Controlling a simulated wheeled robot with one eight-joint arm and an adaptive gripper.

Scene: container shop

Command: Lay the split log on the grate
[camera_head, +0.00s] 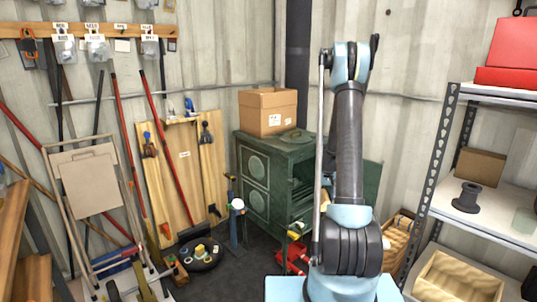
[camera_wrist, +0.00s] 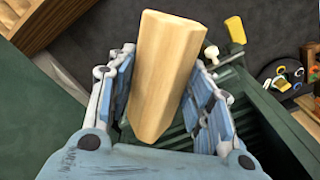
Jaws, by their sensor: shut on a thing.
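The split log (camera_wrist: 163,70), a pale wedge-shaped piece of wood, is between the two blue-padded fingers of my gripper (camera_wrist: 160,82) in the wrist view. My gripper is shut on it, and its long side points away from the palm. In the head view my arm hides most of the gripper and log. The green stove (camera_head: 262,185) stands against the back wall, with its dark opening on the right side, partly behind my arm. In the wrist view green stove parts with dark slats (camera_wrist: 178,147) lie below and right of the log; I cannot tell whether these are the grate.
A cardboard box (camera_head: 267,111) stands on the stove. A metal shelf (camera_head: 490,213) is at the right, with a wooden crate (camera_head: 450,280) low down. A wicker basket (camera_head: 398,240) is behind my arm. Tools and a folding chair (camera_head: 88,180) crowd the left.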

